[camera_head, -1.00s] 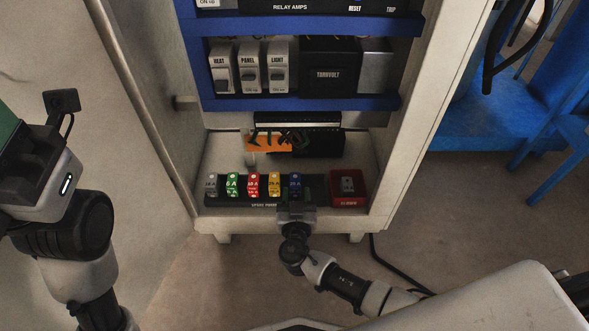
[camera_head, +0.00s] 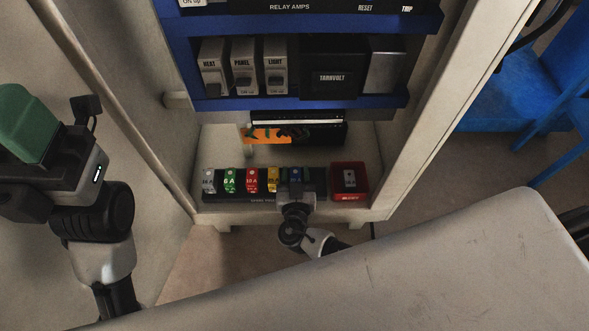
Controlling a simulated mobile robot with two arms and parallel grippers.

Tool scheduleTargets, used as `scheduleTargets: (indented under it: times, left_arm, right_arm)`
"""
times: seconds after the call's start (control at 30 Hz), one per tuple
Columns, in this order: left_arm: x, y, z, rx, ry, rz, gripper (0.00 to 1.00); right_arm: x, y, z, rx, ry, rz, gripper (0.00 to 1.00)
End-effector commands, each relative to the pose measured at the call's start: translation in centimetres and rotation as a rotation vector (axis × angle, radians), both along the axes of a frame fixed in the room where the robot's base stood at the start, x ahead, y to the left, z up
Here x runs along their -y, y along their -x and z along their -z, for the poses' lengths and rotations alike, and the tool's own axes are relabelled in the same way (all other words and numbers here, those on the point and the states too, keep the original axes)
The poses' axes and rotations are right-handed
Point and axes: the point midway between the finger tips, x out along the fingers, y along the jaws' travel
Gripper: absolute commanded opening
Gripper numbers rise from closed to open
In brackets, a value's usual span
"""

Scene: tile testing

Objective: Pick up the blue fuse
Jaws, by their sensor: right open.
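The blue fuse (camera_head: 295,174) stands at the right end of a row of coloured fuses in a black holder (camera_head: 225,196) on the cabinet's bottom shelf. My right gripper (camera_head: 295,186) is open right in front of the blue fuse and hides its lower part. I cannot tell whether the fingers touch it.
Clear, green, red and yellow fuses (camera_head: 272,179) stand close to the left of the blue one. A red box (camera_head: 349,180) is just to the right. A blue shelf (camera_head: 300,103) with switches hangs above. The cabinet side walls (camera_head: 430,120) bound both sides.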

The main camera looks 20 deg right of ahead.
Motion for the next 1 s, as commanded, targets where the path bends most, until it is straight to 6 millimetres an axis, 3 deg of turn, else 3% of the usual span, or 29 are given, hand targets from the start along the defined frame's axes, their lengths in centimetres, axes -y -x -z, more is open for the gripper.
scheduleTargets:
  times: [0.1,0.33,0.67,0.8,1.0]
  left_arm:
    - [0.0,0.0,0.0,0.000,0.000,0.000,0.43]
    - [0.0,0.0,0.0,0.000,0.000,0.000,0.43]
    - [0.0,0.0,-0.3,0.001,0.000,0.001,0.43]
    - [-0.1,0.1,-0.6,-0.001,0.004,0.002,0.43]
    - [-0.2,0.0,0.8,-0.084,0.006,0.004,0.43]
  right_arm:
    - [0.0,0.0,0.0,0.000,0.000,0.000,0.43]
    - [0.0,0.0,0.0,0.000,0.000,0.000,0.08]
    - [0.0,-0.1,-0.5,0.000,-0.001,0.000,0.07]
    - [0.0,0.0,-1.8,0.000,-0.001,0.001,0.07]
    - [0.5,0.7,-4.9,-0.002,0.001,0.000,0.07]
